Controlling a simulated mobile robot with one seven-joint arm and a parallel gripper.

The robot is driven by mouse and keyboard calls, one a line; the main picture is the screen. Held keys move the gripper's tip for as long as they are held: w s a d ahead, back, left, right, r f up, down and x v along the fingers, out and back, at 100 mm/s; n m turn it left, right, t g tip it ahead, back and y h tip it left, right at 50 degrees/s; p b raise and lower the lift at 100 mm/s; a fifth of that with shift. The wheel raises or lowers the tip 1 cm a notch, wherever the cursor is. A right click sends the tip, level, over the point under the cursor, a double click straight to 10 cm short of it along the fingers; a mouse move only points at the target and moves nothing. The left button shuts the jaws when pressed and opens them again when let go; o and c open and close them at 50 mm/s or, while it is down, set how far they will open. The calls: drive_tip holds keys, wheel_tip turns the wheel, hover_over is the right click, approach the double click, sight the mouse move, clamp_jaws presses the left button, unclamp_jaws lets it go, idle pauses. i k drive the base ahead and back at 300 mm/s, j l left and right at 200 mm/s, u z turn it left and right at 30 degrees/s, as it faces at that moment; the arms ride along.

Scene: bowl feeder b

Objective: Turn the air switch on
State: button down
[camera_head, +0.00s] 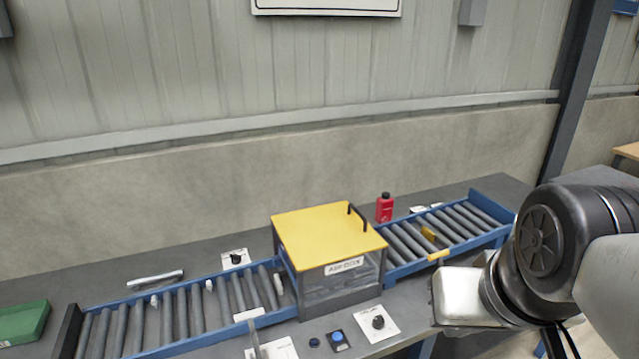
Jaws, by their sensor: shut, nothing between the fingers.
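Several controls sit on the grey bench, and their labels are too small to read, so I cannot tell which is the air switch. A black knob on a white plate (378,322) is right of the front centre. A blue button (338,337) is left of it, with a small dark knob (314,342) beside that. A white plate with an upright grey lever (256,343) is at the bottom edge, partly cut off. Another black knob (236,259) is behind the left conveyor. My gripper (447,297), a silver-grey body, is right of the front plate, apart from it; its fingertips are not distinguishable.
A clear box with a yellow lid (325,238) and black handle stands between two blue roller conveyors, left (175,318) and right (450,235). A red bottle (384,208) stands behind. A green tray (22,322) is far left. My arm covers the right side.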

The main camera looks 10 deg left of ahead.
sight(236, 258)
drive_tip(key=i+j+u, duration=0.2)
drive_tip(key=j+u, duration=0.25)
drive_tip(key=i+j+u, duration=0.2)
drive_tip(key=u, duration=0.3)
